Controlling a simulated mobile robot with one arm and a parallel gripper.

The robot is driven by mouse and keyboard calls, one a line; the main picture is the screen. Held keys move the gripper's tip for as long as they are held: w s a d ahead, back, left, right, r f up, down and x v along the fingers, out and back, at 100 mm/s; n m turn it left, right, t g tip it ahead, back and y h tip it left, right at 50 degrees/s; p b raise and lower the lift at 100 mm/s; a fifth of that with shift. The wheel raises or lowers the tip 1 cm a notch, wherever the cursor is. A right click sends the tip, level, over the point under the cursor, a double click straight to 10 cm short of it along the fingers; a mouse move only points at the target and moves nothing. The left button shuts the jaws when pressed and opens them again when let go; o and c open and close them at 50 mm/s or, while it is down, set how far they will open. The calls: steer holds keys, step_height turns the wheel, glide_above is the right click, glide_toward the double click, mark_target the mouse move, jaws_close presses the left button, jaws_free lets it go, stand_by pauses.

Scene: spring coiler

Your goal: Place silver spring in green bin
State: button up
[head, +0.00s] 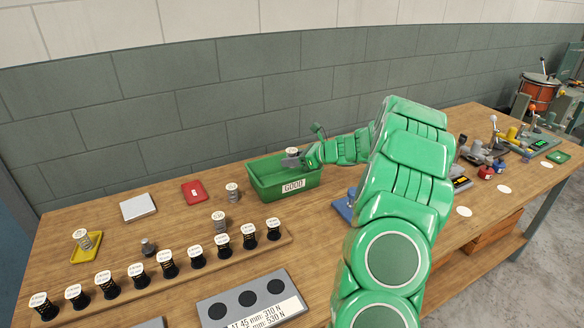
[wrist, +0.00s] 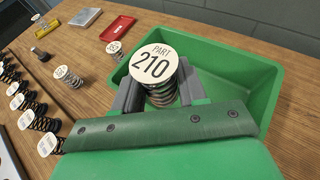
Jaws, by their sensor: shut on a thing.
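The green bin (head: 275,184) labelled GOOD stands on the bench near the wall; it also shows in the wrist view (wrist: 262,84). My gripper (wrist: 155,92) is shut on a silver spring (wrist: 162,96) with a round white tag reading PART 210. In the wrist view the spring is over the bin, near its left side. In the head view my gripper (head: 292,160) is at the bin's top, and only the spring's tag shows clearly. I cannot tell whether the spring touches the bin's floor.
Other silver springs (head: 232,192) stand left of the bin and in a yellow tray (head: 87,250). A row of tagged dark springs (head: 168,264) stands along a wooden rack. A red tray (head: 195,192) and a grey block (head: 138,207) lie behind. Tools fill the right end.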

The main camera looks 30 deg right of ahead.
steer(key=shift+w+f, duration=0.15)
steer(key=shift+f, duration=1.55)
steer(key=shift+f, duration=0.2)
steer(key=o, duration=1.1)
